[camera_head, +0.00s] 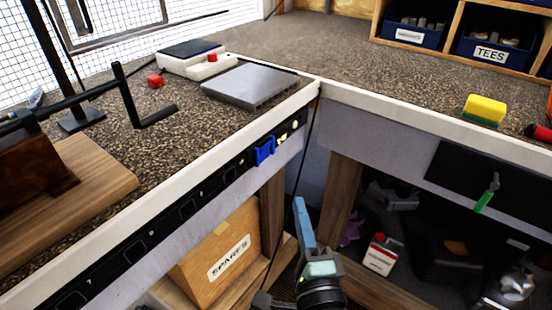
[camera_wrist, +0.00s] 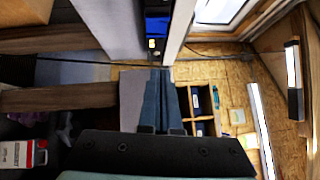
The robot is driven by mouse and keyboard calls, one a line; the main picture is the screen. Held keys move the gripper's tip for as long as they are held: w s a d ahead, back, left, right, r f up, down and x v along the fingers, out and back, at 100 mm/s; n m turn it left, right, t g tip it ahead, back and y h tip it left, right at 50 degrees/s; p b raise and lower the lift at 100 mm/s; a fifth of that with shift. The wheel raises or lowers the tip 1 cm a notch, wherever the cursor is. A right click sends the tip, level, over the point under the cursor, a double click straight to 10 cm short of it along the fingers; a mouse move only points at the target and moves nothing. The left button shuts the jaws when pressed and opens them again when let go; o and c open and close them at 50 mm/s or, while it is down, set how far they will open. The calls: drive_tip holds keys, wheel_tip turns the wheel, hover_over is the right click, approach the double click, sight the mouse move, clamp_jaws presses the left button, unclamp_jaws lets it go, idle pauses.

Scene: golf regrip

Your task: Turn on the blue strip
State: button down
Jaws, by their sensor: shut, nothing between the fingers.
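A long black power strip (camera_head: 152,238) runs along the front edge of the left bench. A blue piece (camera_head: 264,150) sits on it near its far end, with small pale, lit-looking spots (camera_head: 284,135) beyond it. In the wrist view the blue piece (camera_wrist: 157,25) is at the top, just past my fingertips, with a pale spot (camera_wrist: 152,43) below it. My gripper (camera_head: 299,203) is shut and empty, its blue fingers pointing up, below and right of the blue piece and apart from it in the head view. The fingertips (camera_wrist: 160,70) show in the wrist view. The switch's state cannot be told.
A wooden box marked SPARES (camera_head: 225,262) stands under the left bench. A wooden leg (camera_head: 340,200) is right of my gripper. A grey plate (camera_head: 250,86) lies on the bench above the strip. A red-and-white can (camera_head: 382,254) stands under the right bench.

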drive_tip(key=shift+w, duration=0.1)
approach(268, 147)
drive_tip(key=w+d, duration=0.3)
drive_tip(key=w, duration=0.2)
drive_tip(key=shift+w+a+r+p, duration=0.1)
drive_tip(key=shift+w+a+p, duration=0.25)
drive_tip(key=shift+a, duration=0.5)
drive_tip(key=shift+w+a+r+p, duration=0.15)
drive_tip(key=shift+w+a, duration=0.25)
drive_tip(key=shift+a, duration=0.45)
drive_tip(key=shift+r, duration=0.1)
drive_tip(key=p, duration=0.2)
drive_tip(key=r+n+g+p, duration=0.1)
drive_tip(key=p, duration=0.2)
drive_tip(key=shift+w+a+r, duration=0.1)
drive_tip(key=shift+w+a, duration=0.1)
drive_tip(key=shift+a, duration=0.1)
drive_tip(key=shift+f+b, duration=0.3)
drive_tip(key=shift+f, duration=0.05)
drive_tip(key=shift+a, duration=0.1)
